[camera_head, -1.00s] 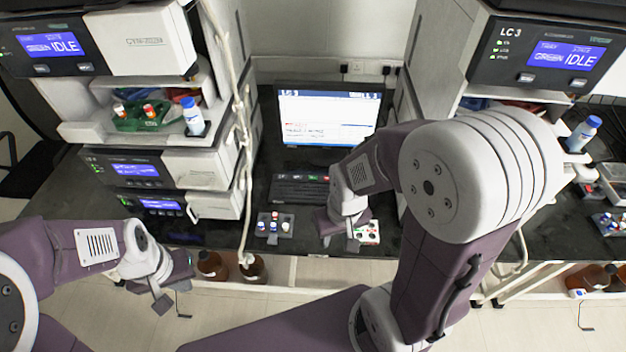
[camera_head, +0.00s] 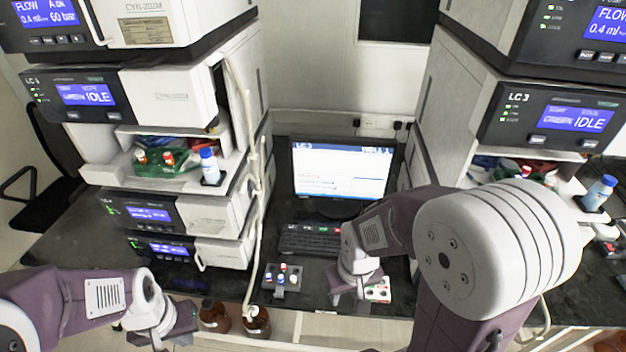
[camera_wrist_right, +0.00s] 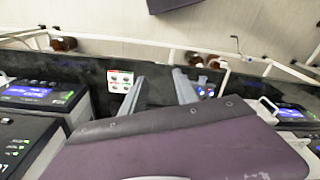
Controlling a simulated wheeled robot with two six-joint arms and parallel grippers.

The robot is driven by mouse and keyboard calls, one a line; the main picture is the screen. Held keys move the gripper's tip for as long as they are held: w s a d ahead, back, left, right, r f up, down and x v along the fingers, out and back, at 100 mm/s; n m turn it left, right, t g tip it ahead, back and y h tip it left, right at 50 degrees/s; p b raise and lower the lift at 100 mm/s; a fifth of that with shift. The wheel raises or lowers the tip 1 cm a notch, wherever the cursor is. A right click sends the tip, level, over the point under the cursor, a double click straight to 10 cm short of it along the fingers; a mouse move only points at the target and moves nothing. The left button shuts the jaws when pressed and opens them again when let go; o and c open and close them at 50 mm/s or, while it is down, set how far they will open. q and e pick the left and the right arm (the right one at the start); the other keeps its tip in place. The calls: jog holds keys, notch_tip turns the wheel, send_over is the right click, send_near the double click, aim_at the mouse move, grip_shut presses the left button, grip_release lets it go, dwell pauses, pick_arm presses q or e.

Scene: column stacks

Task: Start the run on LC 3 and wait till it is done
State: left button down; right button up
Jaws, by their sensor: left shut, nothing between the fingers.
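The right stack's module marked LC 3 (camera_head: 545,118) has a blue screen reading IDLE. A monitor (camera_head: 341,170) between the stacks shows a white page; its small text is unreadable. A keyboard (camera_head: 310,239) with a few coloured keys lies below it. A small white panel with red and green buttons (camera_head: 379,291) is on the bench front; it also shows in the right wrist view (camera_wrist_right: 120,79). My right gripper (camera_head: 347,297) is just left of that panel; its fingers (camera_wrist_right: 160,86) are apart and empty. My left gripper (camera_head: 160,343) is shut and empty, low before the left stack.
The left stack has another module reading IDLE (camera_head: 85,94). A small rack of capped vials (camera_head: 281,281) sits left of my right gripper. Brown bottles (camera_head: 257,322) stand below the bench edge. A cable (camera_head: 257,190) hangs down the left stack. A blue-capped bottle (camera_head: 600,193) stands at right.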

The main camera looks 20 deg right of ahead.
grip_shut()
dwell(1.9)
